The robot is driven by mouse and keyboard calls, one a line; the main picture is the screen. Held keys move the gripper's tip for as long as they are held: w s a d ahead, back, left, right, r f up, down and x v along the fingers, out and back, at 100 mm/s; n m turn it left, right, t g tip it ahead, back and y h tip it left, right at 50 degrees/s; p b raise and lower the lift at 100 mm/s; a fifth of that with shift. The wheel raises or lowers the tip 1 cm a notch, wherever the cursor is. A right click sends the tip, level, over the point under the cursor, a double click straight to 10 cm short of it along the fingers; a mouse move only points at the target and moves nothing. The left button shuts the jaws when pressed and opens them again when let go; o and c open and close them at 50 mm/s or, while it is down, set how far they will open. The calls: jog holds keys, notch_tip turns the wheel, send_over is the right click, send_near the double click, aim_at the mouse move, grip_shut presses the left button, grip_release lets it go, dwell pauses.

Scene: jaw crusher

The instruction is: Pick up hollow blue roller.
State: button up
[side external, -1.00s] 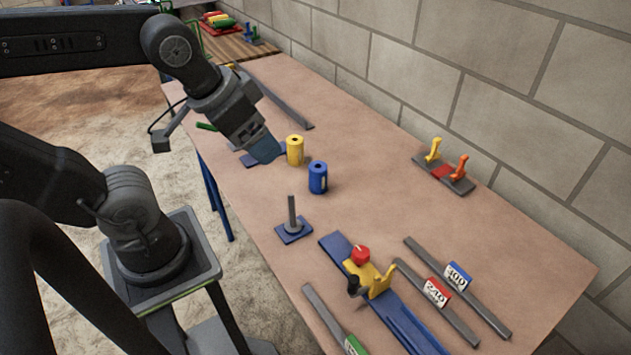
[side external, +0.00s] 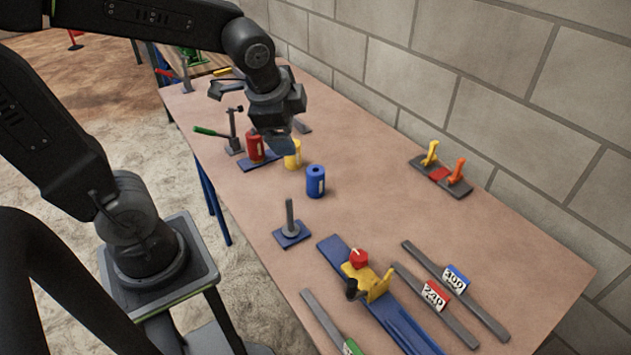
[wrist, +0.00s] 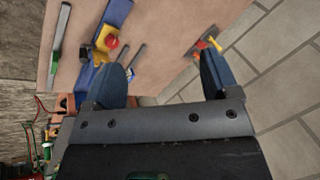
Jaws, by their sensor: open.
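I cannot clearly make out the blue roller there.
A red roller (side external: 255,148) stands beside a green-handled clamp (side external: 232,135). A grey post on a blue base (side external: 291,228) is in front of the blue roller. A blue rail with a yellow bracket (side external: 378,284) and labelled bars lie nearer.

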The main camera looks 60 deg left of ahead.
jog(key=w+a+f+m+g+y, duration=0.1)
jog(key=w+a+f+m, duration=0.4)
jog(key=w+f+m, duration=0.25)
jog(key=m+g+y, duration=0.1)
jog(key=m, duration=0.7)
send_near(316, 174)
jog(key=x, duration=1.2)
jog(key=shift+w+a, duration=0.15)
jog(key=shift+a, duration=0.2)
jog(key=shift+c, duration=0.3)
jog(key=c, duration=1.1)
jog(key=shift+r, duration=0.15)
